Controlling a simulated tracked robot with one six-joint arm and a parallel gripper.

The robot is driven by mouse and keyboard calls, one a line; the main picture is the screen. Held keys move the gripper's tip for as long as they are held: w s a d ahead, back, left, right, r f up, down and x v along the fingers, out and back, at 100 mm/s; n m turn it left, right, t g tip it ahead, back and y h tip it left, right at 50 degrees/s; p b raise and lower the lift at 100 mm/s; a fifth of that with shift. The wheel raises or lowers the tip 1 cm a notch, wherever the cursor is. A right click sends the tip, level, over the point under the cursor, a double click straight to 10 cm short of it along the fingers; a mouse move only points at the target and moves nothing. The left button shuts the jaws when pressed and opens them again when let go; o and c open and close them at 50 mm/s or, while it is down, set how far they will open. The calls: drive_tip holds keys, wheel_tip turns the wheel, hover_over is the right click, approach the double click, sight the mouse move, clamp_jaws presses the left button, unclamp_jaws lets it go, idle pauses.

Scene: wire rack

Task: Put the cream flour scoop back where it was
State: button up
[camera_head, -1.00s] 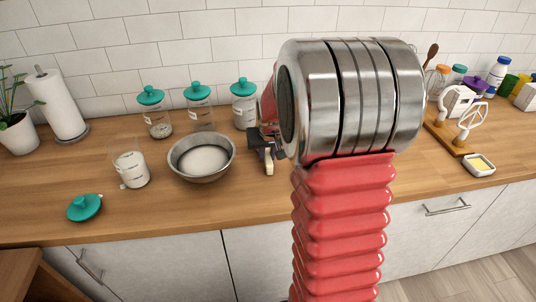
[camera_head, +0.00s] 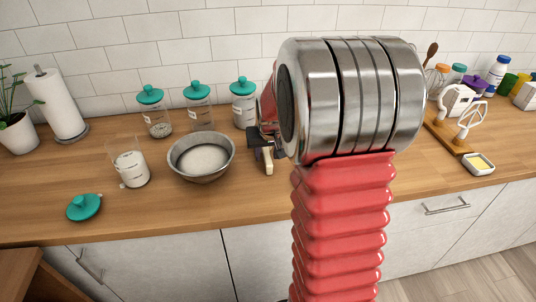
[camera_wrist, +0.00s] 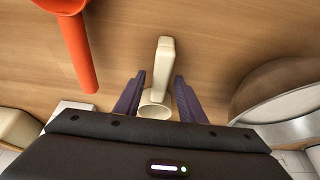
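The cream flour scoop (camera_wrist: 165,65) is in the middle of the wrist view, its handle pointing up the picture and its cup near my gripper. My gripper (camera_wrist: 160,80) is open, one dark finger on each side of the scoop, with bare wood showing between the fingers and the handle. In the head view the scoop (camera_head: 267,160) shows just below my gripper (camera_head: 258,142), right of the metal bowl. My arm hides part of the gripper there. An open glass jar (camera_head: 130,168) with white contents stands left of the bowl.
The metal bowl (camera_head: 202,157) of white powder is close by; it also shows in the wrist view (camera_wrist: 278,95). An orange utensil (camera_wrist: 80,50) lies left of the scoop. A teal lid (camera_head: 84,206) lies near the front edge. Lidded jars (camera_head: 244,103) stand behind.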

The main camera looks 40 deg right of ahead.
drive_tip(key=v, duration=1.2)
idle(0.4)
drive_tip(key=s+a+r+n+y, duration=0.1)
drive_tip(key=s+a+n, duration=0.1)
drive_tip(key=s+a, duration=0.7)
drive_tip(key=s+a+r+n+t+y, duration=0.1)
drive_tip(key=s+a+n, duration=0.2)
drive_tip(key=s+a, duration=0.7)
drive_tip(key=a, duration=0.4)
drive_tip(key=shift+r, duration=0.35)
